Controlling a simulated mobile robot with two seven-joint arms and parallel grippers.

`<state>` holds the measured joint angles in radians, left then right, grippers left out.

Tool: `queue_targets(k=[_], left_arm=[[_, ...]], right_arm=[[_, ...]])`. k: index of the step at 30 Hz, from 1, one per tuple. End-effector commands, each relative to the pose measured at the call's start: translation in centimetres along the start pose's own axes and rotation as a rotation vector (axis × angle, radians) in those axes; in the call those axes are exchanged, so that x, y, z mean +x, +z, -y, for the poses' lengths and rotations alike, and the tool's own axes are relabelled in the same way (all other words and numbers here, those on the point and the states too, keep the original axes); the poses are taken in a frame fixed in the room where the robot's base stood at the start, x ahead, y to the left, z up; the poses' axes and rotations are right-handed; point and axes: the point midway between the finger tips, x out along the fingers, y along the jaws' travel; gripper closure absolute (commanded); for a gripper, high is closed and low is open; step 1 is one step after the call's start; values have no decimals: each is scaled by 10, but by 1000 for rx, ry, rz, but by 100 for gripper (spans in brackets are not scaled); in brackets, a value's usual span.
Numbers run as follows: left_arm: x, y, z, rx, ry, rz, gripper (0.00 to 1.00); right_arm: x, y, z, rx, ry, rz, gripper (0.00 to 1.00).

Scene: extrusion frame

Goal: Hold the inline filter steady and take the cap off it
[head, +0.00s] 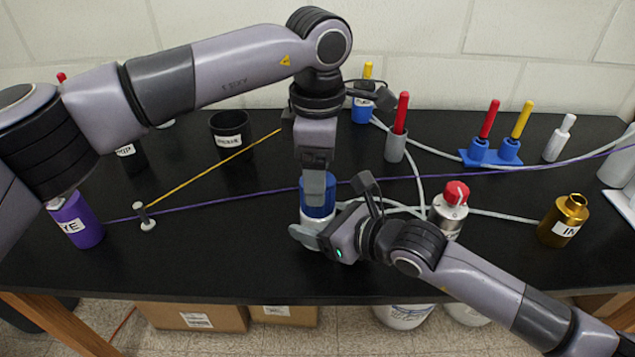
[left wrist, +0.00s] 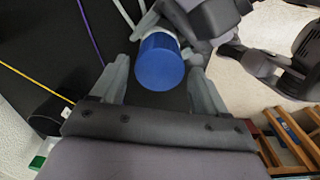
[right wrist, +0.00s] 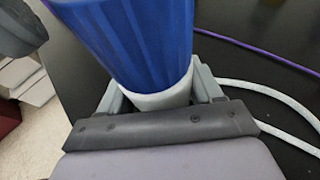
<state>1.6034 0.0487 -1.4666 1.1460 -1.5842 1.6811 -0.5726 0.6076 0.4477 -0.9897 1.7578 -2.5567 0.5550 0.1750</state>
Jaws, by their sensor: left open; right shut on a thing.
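The inline filter stands upright on the black table, with a white body (head: 311,221) and a ribbed blue cap (head: 318,205) on top. The cap shows as a blue disc in the left wrist view (left wrist: 160,62). My left gripper (head: 318,188) points straight down over the cap. Its fingers are open, one on each side of the cap, with gaps visible in the left wrist view (left wrist: 160,75). My right gripper (head: 318,236) comes in low from the right and is shut on the white body (right wrist: 163,98) below the cap. The right fingers' far ends are partly hidden behind the filter.
A silver canister with a red knob (head: 454,195) stands right of my right gripper. A purple cord (head: 230,200) and pale tubes (head: 418,180) run near the filter. A purple bottle (head: 78,222) is left, a gold bottle (head: 565,220) right. The front table strip is clear.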

Motion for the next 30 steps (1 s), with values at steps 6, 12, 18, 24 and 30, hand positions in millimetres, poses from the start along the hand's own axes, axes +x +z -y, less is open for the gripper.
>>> queue_targets(k=[6, 12, 18, 24, 30], left_arm=[[-25, 1, 0, -66, 2, 3, 30], [-28, 0, 0, -102, -2, 0, 30], [2, 0, 0, -101, -4, -1, 30], [31, 0, 0, -101, -2, 1, 30], [44, 0, 0, -100, -1, 0, 30]], right_arm=[[0, 0, 0, 0, 0, 0, 100], [0, 0, 0, 0, 0, 1, 100], [0, 0, 0, 0, 0, 1, 100], [0, 0, 0, 0, 0, 1, 100], [0, 0, 0, 0, 0, 1, 100]])
